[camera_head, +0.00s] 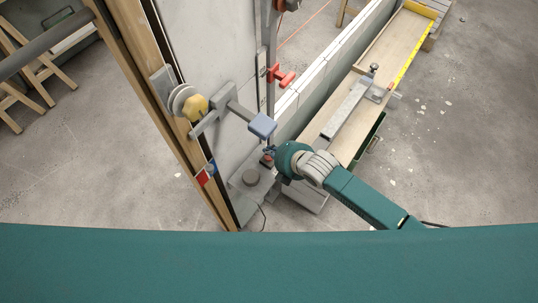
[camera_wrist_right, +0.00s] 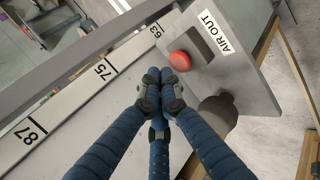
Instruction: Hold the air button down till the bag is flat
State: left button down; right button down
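The air button is a round red button (camera_wrist_right: 180,61) on a grey box beside a white "AIR OUT" label (camera_wrist_right: 216,32) in the right wrist view. In the head view a small red spot (camera_head: 266,161) shows by my right gripper (camera_head: 269,153). In the wrist view my right gripper (camera_wrist_right: 160,78) has its dark blue fingers together, tips just left of and below the button in the picture. I see no contact with the button, and the depth gap is hard to judge. I cannot make out the bag for certain. My left gripper is out of view.
A dark round knob (camera_wrist_right: 218,112) stands near the button. A numbered scale strip (camera_wrist_right: 70,92) runs left. A long bench (camera_head: 385,58) extends behind.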

aim_at(270, 157)
jog(key=shift+f, duration=0.15)
dwell(0.4)
jog(key=shift+f, duration=0.3)
jog(key=shift+f+b, duration=0.55)
jog(key=shift+f, duration=0.05)
dwell(3.3)
jog(key=shift+r, duration=0.15)
dwell(0.8)
jog(key=shift+r+p, duration=0.9)
jog(key=shift+p, duration=0.1)
notch_tip(270, 157, up, 5)
jog(key=p, duration=0.5)
jog(key=shift+r, duration=0.1)
